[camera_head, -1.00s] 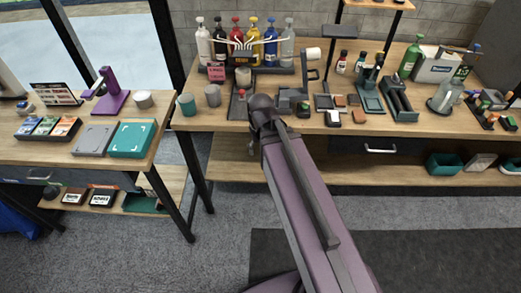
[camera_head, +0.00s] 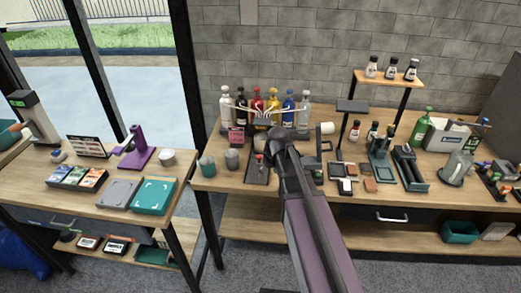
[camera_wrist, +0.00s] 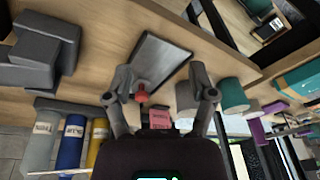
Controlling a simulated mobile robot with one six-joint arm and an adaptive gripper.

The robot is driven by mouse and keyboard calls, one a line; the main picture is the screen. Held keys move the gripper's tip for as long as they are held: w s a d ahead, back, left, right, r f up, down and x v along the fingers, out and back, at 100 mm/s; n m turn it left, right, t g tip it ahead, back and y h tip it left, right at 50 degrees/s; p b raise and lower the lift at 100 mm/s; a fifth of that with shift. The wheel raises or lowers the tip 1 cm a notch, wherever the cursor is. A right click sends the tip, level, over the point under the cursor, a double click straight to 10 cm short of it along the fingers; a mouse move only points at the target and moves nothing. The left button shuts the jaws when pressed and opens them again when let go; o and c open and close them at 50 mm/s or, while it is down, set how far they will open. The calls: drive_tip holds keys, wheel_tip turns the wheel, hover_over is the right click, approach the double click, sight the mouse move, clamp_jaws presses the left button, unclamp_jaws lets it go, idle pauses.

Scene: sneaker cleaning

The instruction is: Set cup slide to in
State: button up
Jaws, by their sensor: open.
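The cup slide (camera_head: 257,174) appears as a dark flat plate with a red knob, in front of the bottle dispenser on the right table. In the wrist view the plate (camera_wrist: 160,60) lies beyond my fingers and the red knob (camera_wrist: 141,91) shows between them, nearer the left finger. My gripper (camera_wrist: 161,76) is open, its two fingers apart with nothing held. I cannot tell whether the knob is touched. In the head view my arm hides most of my gripper.
A teal cup (camera_head: 207,166) and a grey cup (camera_head: 231,159) stand left of the slide. Dark grey blocks (camera_wrist: 45,55) lie close on the other side. The left table holds a purple stand (camera_head: 136,150) and a teal box (camera_head: 153,196).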

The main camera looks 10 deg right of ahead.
drive_tip(key=n+t+p, duration=0.2)
drive_tip(key=p, duration=0.3)
approach(259, 156)
wheel_tip(259, 156, up, 4)
drive_tip(key=s+d, duration=0.1)
drive_tip(key=d, duration=0.1)
drive_tip(key=shift+s+a+y, duration=0.15)
drive_tip(key=shift+s+y, duration=0.15)
drive_tip(key=shift+y, duration=0.1)
drive_tip(key=shift+f+b, duration=0.25)
drive_tip(key=shift+b, duration=0.2)
drive_tip(key=b+x, duration=1.2)
drive_tip(key=x, duration=0.1)
drive_tip(key=shift+w+a+f, duration=0.15)
clamp_jaws()
